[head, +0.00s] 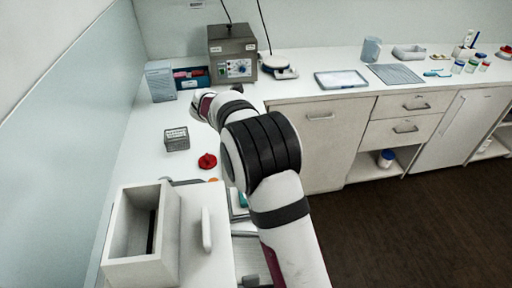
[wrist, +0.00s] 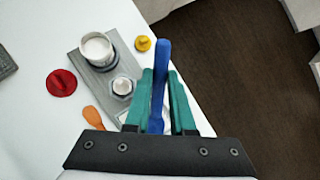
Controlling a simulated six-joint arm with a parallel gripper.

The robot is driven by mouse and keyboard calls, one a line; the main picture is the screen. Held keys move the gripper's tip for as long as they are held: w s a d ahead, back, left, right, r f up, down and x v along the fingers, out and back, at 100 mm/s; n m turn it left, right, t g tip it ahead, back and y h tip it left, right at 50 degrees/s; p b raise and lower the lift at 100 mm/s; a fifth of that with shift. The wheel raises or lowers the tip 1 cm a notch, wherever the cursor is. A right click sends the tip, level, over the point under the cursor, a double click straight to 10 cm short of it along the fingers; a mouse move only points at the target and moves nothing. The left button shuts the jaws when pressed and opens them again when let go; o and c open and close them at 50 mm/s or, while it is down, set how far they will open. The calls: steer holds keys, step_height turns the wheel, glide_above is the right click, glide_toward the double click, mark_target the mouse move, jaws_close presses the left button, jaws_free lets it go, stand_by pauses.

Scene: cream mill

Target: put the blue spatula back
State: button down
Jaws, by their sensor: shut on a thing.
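In the wrist view my gripper (wrist: 160,76) has its two green fingers closed on either side of a blue spatula (wrist: 162,55). The spatula's narrow length points up the picture, past the fingertips. Its lower part is partly hidden between the fingers and by the gripper's dark body. An orange utensil (wrist: 94,118) lies on the white counter to the left of the fingers. In the head view my own arm covers much of the area around the gripper, and I cannot make out the blue spatula there.
A red knobbed lid (wrist: 61,82) and a yellow knobbed piece (wrist: 143,43) lie nearby.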

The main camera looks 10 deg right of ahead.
steer(key=s+d+f+m+g+y, duration=0.25)
steer(key=s+d+m, duration=0.5)
steer(key=m, duration=0.65)
steer(key=s+d+f+m+g+y, duration=0.2)
steer(key=s+d+f+m+y, duration=0.2)
steer(key=s+d+m, duration=0.75)
steer(key=w+a+f+m, duration=0.1)
steer(key=w+a+f, duration=0.1)
steer(key=w+a, duration=0.1)
steer(key=w+a+f+m, duration=0.1)
steer(key=w+a+f, duration=0.1)
steer(key=w+a, duration=0.2)
steer(key=w+a+f+m, duration=0.1)
steer(key=w+a+f, duration=0.1)
steer(key=w+a, duration=0.2)
steer(key=shift+w+a+f+m+h, duration=0.25)
step_height(320, 180, down, 4)
steer(key=shift+f, duration=0.1)
steer(key=c, duration=0.8)
jaws_free()
steer(key=shift+o, duration=0.2)
